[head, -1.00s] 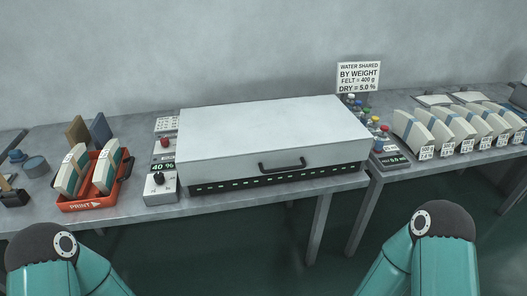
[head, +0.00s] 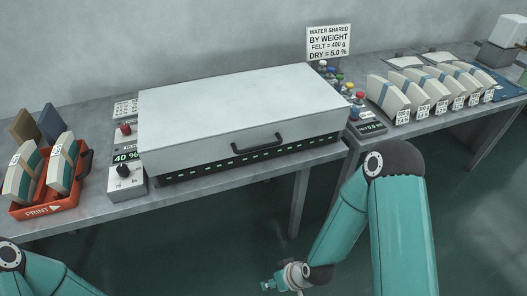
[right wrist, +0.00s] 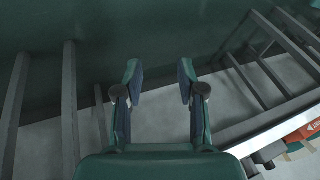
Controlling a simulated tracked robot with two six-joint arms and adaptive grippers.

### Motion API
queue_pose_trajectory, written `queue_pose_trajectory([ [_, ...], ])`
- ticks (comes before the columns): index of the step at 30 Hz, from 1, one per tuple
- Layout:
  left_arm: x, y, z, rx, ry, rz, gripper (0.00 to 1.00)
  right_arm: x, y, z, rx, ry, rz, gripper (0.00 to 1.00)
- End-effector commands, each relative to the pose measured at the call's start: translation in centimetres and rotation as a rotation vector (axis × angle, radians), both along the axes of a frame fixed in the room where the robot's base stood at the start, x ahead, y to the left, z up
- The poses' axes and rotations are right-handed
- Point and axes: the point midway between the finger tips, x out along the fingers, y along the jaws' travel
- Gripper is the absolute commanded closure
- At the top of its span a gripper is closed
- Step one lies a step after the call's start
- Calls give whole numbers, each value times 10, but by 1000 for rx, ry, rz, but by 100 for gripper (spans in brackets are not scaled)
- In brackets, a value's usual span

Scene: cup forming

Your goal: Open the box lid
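The box is a wide grey metal case whose pale lid (head: 235,110) is closed, in the middle of the table in the head view. A black bar handle (head: 257,144) sits on the lid's front face. My right gripper (head: 268,286) is low in front of the table, below and apart from the handle. In the right wrist view my right gripper (right wrist: 160,80) has its two fingers spread with nothing between them. My left arm shows only at the lower left of the head view, and its gripper is out of the picture.
A red crate (head: 32,212) with felt pads stands left of the box, beside a control panel reading 40 %. A button panel (head: 367,127) and a row of labelled pads (head: 390,98) stand to the right. The floor in front is clear.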

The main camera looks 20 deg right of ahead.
Motion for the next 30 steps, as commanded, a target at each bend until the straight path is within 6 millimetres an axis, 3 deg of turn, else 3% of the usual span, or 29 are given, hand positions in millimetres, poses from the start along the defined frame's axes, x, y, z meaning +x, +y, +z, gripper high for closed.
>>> queue_pose_trajectory([
  [1, 0, 0, -27, 0, 1, 1, 60, 32, -14, -7, -39, -158, 70, 61],
  [4, 0, 0, -59, 0, 1, 1, 60, 94, -44, 15, -184, -528, 269, 61],
  [6, 0, 0, -82, 0, 1, 1, 60, 130, -66, 44, -344, -801, 414, 61],
  [9, 0, 0, -112, 0, 1, 1, 60, 159, -94, 96, -631, -1152, 602, 61],
  [12, 0, 0, -135, 0, 1, 1, 60, 165, -111, 145, -927, -1419, 749, 61],
  [15, 0, 0, -150, 0, 1, 1, 60, 159, -119, 183, -1174, -1596, 849, 61],
  [18, 0, 0, -156, 0, 0, 1, 60, 151, -121, 206, -1331, -1691, 904, 61],
  [23, 0, 0, -154, 0, 0, 1, 60, 154, -117, 221, -1406, -1737, 932, 61],
  [30, 0, 0, -144, 0, 0, 1, 60, 188, -100, 228, -1400, -1738, 933, 61],
])
